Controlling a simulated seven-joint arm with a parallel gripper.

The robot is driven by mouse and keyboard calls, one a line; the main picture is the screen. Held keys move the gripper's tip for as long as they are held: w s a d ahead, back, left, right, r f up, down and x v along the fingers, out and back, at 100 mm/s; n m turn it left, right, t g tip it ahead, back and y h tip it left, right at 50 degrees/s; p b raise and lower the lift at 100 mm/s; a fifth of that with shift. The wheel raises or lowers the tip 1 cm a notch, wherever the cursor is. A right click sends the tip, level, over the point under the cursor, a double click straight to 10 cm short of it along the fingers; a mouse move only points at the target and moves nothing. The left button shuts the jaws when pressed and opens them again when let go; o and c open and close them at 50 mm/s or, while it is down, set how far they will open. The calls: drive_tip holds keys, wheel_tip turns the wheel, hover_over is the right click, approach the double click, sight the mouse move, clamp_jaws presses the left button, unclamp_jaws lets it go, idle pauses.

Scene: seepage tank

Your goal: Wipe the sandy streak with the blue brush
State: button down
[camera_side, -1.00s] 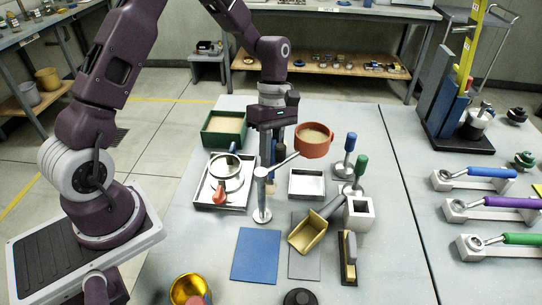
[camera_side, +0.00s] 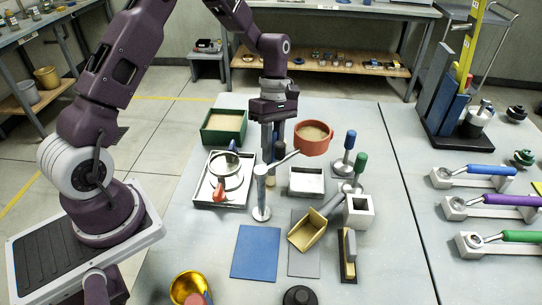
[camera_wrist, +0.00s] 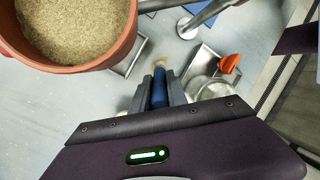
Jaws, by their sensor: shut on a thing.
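My gripper (camera_wrist: 159,88) is shut on the blue brush (camera_wrist: 160,92), whose blue handle sits between the two fingers in the wrist view. Its pale tip points away from the fingers, toward the tabletop. In the side view my gripper (camera_side: 272,145) is over the back of the table, between the green sand box and the red-brown pot. The brush tip shows there low between the trays, partly hidden. Whether the bristles touch the table, I cannot tell.
The sand-filled pot (camera_side: 313,139) stands close to the right. A green sand box (camera_side: 224,140) and a metal tray with sieve (camera_side: 203,196) are at the left. A metal post (camera_side: 261,192) stands in front; an empty tray (camera_side: 306,193) is to its right.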

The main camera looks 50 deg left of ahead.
drive_tip(key=shift+w+a+f, duration=0.1)
drive_tip(key=shift+w+a, duration=1.55)
drive_tip(key=shift+s+d, duration=2.85)
wheel_tip(320, 180, up, 6)
wheel_tip(320, 180, up, 3)
drive_tip(key=shift+r, duration=0.1)
